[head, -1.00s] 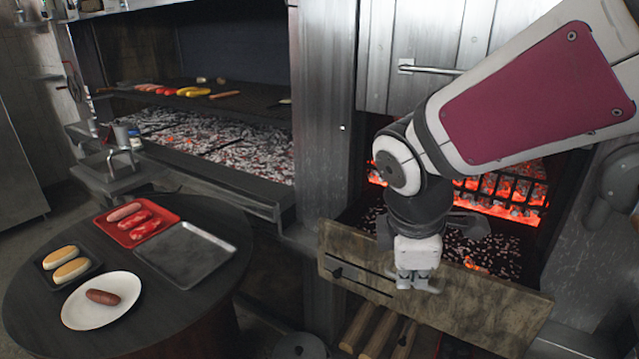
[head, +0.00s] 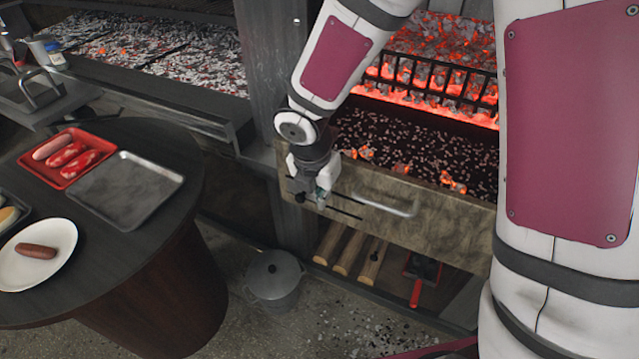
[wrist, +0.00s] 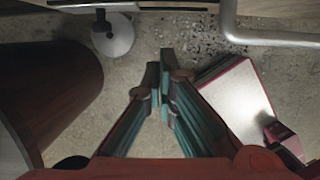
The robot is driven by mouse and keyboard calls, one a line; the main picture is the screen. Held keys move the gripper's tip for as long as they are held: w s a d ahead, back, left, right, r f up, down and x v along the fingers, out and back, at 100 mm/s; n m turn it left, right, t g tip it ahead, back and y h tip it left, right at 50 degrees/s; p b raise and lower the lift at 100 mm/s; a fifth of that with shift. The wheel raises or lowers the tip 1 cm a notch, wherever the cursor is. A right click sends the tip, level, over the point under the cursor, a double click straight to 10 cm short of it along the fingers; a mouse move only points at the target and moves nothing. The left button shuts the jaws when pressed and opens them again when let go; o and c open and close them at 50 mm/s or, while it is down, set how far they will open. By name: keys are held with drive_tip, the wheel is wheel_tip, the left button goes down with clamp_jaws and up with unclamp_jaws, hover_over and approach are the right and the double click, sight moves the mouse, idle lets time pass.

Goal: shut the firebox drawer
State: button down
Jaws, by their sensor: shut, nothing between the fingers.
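The firebox drawer (head: 440,215) stands pulled out below the glowing grate, with dark ash and a few embers in it. Its front panel carries a bar handle (head: 388,207), which also shows at the top right of the wrist view (wrist: 270,38). My gripper (head: 321,200) is shut and empty, in front of the left end of the drawer front, left of the handle. In the wrist view its fingertips (wrist: 165,75) are together over the floor. I cannot tell whether the gripper touches the panel. My arm hides part of the drawer's left side.
A round dark table (head: 170,140) at left holds a red tray of sausages (head: 68,158), a grey tray (head: 125,190) and a white plate (head: 38,255). A lidded pot (head: 274,282) stands on the floor. Logs (head: 345,250) and a red-handled shovel (head: 419,280) lie under the drawer.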

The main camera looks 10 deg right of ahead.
sight(364, 147)
drive_tip(key=w+d+f, duration=0.3)
drive_tip(key=w+f, duration=0.1)
drive_tip(key=shift+f+b, duration=0.15)
drive_tip(key=shift+b, duration=0.15)
drive_tip(key=w+d, duration=0.4)
drive_tip(key=w, duration=0.1)
drive_tip(key=w+d, duration=0.4)
drive_tip(key=w, duration=0.1)
drive_tip(key=w+d, duration=0.3)
drive_tip(key=w, duration=0.3)
drive_tip(key=shift+d, duration=0.4)
drive_tip(key=shift+w+d, duration=0.5)
drive_tip(key=shift+w, duration=0.2)
